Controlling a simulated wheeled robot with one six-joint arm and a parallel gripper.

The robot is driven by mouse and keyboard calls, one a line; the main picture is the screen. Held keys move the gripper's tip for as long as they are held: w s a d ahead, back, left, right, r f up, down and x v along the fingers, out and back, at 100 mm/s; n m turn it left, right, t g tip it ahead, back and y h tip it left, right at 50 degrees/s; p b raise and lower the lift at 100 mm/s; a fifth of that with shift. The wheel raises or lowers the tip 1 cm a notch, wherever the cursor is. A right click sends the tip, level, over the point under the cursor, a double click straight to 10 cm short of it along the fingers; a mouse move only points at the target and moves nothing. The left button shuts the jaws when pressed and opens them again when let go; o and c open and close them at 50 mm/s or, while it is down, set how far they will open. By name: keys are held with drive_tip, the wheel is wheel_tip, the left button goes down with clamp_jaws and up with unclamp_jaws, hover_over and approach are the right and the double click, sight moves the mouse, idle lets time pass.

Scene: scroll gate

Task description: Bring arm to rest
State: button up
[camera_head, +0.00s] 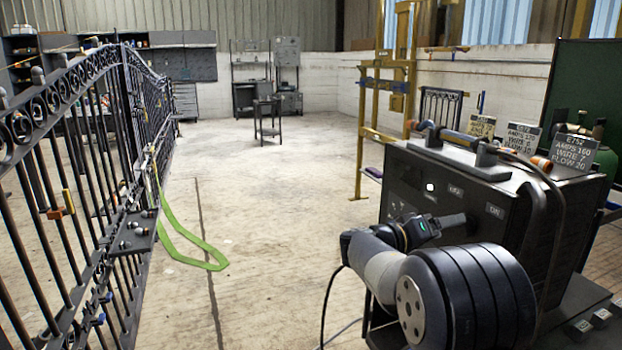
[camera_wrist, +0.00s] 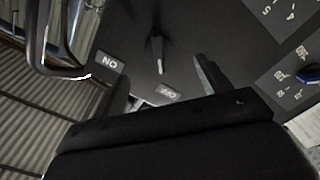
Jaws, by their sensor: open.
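My arm (camera_head: 460,290) reaches up from the lower right in the head view. My gripper (camera_head: 450,226) is beside the front panel of a black welding machine (camera_head: 410,183). In the wrist view my gripper (camera_wrist: 160,75) is open, with its two dark fingers spread in front of the black panel (camera_wrist: 180,25). A dark switch lever (camera_wrist: 157,52) lies between and beyond the fingers. An ON label (camera_wrist: 109,62) is to its left, and an upside-down OFF label (camera_wrist: 169,93) is below it. I see nothing held; whether the fingers touch the panel I cannot tell.
A torch and cable (camera_head: 548,215) rest on the machine, with several setting plates (camera_head: 572,152) behind. A black iron gate (camera_head: 100,160) stands at left, with a green strap (camera_head: 190,255) at its foot. A yellow frame (camera_head: 380,100) stands behind. The middle floor (camera_head: 270,190) is clear.

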drive_tip(key=shift+v, duration=1.1)
drive_tip(key=shift+f, duration=0.1)
